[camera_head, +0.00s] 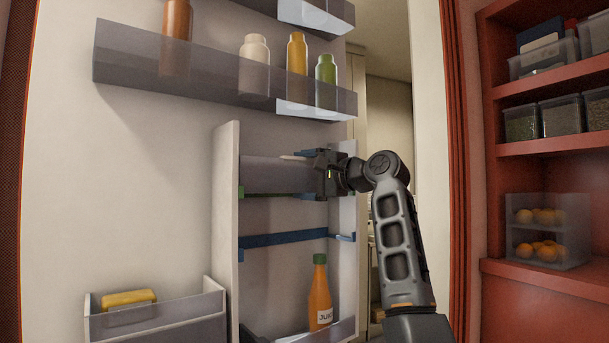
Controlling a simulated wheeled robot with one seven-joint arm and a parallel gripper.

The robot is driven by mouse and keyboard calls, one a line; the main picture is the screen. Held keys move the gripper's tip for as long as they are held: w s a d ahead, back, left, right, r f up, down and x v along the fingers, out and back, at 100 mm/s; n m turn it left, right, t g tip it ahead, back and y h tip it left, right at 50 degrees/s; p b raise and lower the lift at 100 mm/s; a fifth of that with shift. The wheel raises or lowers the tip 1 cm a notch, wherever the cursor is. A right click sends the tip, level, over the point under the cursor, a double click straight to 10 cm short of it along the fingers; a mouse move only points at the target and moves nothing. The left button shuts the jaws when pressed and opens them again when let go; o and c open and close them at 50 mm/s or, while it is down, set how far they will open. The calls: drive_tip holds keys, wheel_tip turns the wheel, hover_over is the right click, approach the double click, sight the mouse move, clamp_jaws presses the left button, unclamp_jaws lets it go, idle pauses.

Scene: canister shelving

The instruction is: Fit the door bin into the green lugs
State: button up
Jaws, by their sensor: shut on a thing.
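The door bin (272,175) is a grey, smoky tray, roughly level between the two white side walls of the door frame. My gripper (320,174) is shut on the bin near its right end, coming in from the right. Green lugs (241,192) show at the left wall, with a green strip just below the bin's lower edge. The gripper and bin hide the right green lug or most of it. I cannot tell whether the bin touches the lugs.
Blue lugs (282,239) with a bar sit below, and more blue shows behind the bin's top. An orange juice bottle (320,294) stands in the lower bin. An upper shelf (210,82) holds several bottles. A red cabinet (540,275) stands right.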

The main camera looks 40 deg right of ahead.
drive_tip(key=shift+f, duration=0.3)
drive_tip(key=o, duration=1)
drive_tip(key=s+b, duration=0.1)
drive_tip(key=s, duration=0.2)
drive_tip(key=s+d+b, duration=0.1)
drive_tip(key=s, duration=0.2)
drive_tip(key=shift+s+d+f, duration=0.1)
drive_tip(key=shift+s, duration=0.75)
drive_tip(key=shift+d, duration=0.1)
